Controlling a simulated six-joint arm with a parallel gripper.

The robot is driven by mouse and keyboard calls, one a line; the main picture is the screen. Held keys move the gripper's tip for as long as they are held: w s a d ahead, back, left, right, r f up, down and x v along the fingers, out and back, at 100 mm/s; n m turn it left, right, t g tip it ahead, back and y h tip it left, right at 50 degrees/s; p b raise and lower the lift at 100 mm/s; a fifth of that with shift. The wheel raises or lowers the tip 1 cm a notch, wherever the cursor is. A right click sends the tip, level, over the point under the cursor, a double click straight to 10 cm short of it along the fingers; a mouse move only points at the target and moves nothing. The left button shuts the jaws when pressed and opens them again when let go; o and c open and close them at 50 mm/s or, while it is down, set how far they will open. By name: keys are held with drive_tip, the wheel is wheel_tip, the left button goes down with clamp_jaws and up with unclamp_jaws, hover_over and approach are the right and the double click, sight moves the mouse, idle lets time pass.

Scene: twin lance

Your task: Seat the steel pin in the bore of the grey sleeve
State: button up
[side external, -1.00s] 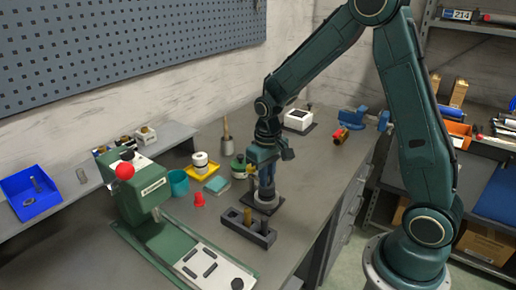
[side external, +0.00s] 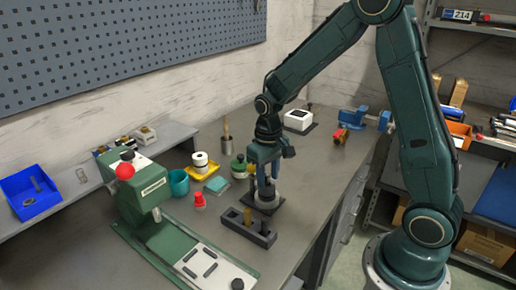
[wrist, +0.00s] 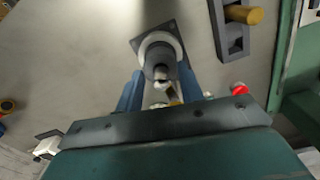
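In the wrist view the sleeve (wrist: 157,54) is a dark cylinder on a pale ring and a dark square plate. The steel pin (wrist: 160,73) shows as a shiny end in line with the sleeve, between my fingers. How deep it sits in the bore I cannot tell. My gripper (side external: 267,180) points down over the sleeve. Its blue fingers (wrist: 160,92) stand apart on either side of the pin, with gaps showing.
A dark holder block (side external: 246,229) with a brass-coloured peg lies just in front of the sleeve. A green press (side external: 150,200) stands to the left. A red piece (side external: 199,201), a teal cup (side external: 179,183) and a yellow tray (side external: 206,172) are nearby.

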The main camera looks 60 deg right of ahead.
sight(267, 175)
wheel_tip(267, 175, up, 12)
drive_tip(key=shift+f, duration=0.2)
idle(0.8)
drive_tip(key=s+a+r+n+t, duration=0.1)
drive_tip(key=s+a+r+t, duration=0.1)
drive_tip(key=s, duration=0.8)
drive_tip(key=s+a+r+n+t, duration=0.1)
drive_tip(key=s+a+r+t, duration=0.2)
drive_tip(key=s, duration=0.7)
drive_tip(key=shift+r+t, duration=0.3)
drive_tip(key=shift+r, duration=0.7)
